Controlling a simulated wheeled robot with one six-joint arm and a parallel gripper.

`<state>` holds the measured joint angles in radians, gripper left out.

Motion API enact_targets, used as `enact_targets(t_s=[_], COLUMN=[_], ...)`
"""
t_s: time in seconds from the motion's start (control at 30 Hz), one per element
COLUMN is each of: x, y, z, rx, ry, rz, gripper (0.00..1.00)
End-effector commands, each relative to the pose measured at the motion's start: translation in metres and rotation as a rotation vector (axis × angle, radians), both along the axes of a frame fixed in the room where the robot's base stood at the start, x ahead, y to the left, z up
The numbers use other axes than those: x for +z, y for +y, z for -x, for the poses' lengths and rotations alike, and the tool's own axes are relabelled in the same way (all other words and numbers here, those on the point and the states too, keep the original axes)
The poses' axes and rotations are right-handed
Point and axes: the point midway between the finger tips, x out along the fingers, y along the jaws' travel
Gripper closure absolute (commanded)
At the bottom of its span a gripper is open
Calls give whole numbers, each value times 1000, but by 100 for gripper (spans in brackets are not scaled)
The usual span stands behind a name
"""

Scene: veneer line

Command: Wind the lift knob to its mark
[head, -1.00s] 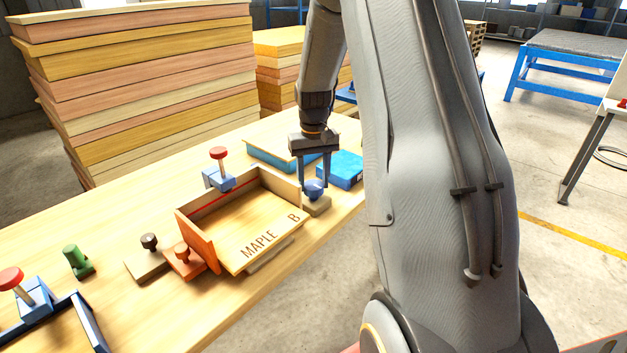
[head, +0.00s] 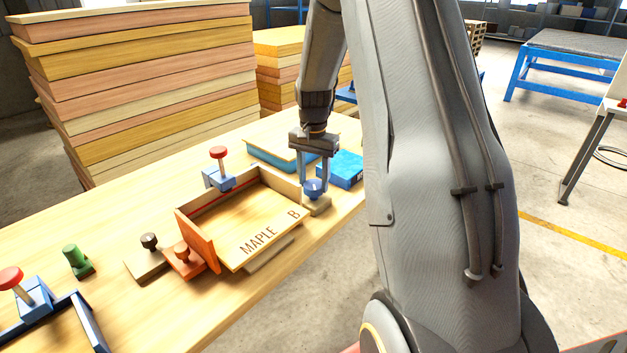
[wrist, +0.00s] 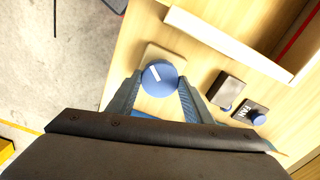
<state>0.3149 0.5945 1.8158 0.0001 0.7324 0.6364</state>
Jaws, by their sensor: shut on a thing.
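The lift knob (wrist: 160,78) is a round blue knob with a white pointer line, on a pale square base on the bench. In the wrist view its line points to the upper left. My gripper (wrist: 158,84) is shut on the knob, one finger on each side. In the head view my gripper (head: 314,186) points down at the same knob (head: 314,190), beside the right corner of the MALE-free wooden tray lettered MAPLE B (head: 262,232). I cannot make out a mark around the knob.
A dark block and a FAN-labelled plate (wrist: 250,112) with a blue knob lie right of the lift knob in the wrist view. A blue box (head: 340,168) stands behind my gripper. Red-topped clamps (head: 218,165) and an orange fence (head: 196,242) border the tray.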

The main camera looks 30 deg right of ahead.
Motion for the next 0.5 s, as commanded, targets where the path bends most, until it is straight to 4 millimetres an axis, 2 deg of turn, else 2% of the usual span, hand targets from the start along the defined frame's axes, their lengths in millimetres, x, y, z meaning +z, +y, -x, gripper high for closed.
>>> enact_targets(t_s=[0.5], x=[2], y=[-1], z=[-1], rx=[-491], ry=[-5], rz=[1], gripper=[76])
